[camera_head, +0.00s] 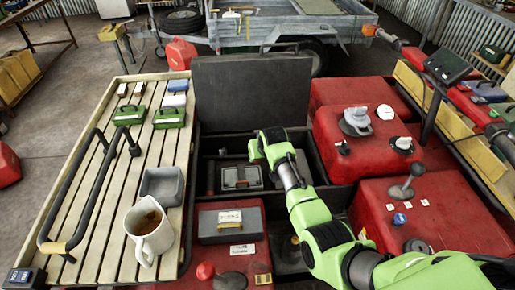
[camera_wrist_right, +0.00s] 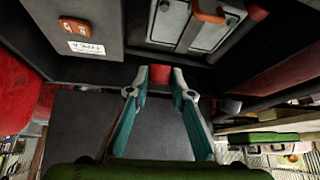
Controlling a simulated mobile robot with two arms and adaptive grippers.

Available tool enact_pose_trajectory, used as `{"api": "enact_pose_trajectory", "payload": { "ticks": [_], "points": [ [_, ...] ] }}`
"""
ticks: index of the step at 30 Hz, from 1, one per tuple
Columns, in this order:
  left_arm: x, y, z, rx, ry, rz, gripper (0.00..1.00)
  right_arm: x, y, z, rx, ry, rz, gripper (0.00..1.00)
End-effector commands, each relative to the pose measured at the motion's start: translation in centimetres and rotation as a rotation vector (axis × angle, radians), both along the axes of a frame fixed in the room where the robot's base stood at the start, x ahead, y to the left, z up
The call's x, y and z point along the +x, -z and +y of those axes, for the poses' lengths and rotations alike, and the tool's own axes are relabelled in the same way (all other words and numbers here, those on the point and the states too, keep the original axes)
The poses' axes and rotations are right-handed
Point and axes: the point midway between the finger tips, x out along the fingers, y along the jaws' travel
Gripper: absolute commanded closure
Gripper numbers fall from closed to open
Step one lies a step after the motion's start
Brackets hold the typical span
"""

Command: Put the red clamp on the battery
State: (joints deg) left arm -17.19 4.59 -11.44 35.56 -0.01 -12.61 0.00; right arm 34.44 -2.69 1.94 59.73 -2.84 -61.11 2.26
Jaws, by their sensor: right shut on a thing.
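My right gripper (camera_wrist_right: 160,84) is shut on a small red piece, the red clamp (camera_wrist_right: 160,75), of which only a little shows between the fingertips. In the head view my green right arm reaches over the dark bay, and its fingers and the clamp are hidden. A dark box with pale-edged panels (camera_head: 241,177), which looks like the battery, sits in the bay just left of the wrist. It also shows at the top of the right wrist view (camera_wrist_right: 192,32), with an orange-red part on it. The clamp appears apart from it. My left gripper is not in view.
A labelled grey box (camera_head: 230,223) stands in front of the bay. Red tanks (camera_head: 430,212) are on the right. The slatted rack (camera_head: 102,215) on the left holds a mug (camera_head: 148,232), a grey tray (camera_head: 162,199) and green cases. A dark upright panel (camera_head: 252,90) stands behind.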

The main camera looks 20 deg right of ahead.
Motion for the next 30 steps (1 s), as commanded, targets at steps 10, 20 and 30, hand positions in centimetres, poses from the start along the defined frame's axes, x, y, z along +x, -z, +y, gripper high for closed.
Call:
{"api": "enact_pose_trajectory", "payload": {
  "ticks": [10, 20, 30],
  "points": [
    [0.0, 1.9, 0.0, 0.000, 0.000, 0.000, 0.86, -2.6, 5.7, 0.6, -0.053, -0.002, -0.263, 1.00],
    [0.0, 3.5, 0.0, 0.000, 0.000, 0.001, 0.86, -3.4, 9.1, 0.7, -0.055, -0.001, -0.269, 1.00],
    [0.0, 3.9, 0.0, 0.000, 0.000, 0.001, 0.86, -3.8, 10.5, 0.8, -0.055, 0.000, -0.260, 1.00]
  ]
}}
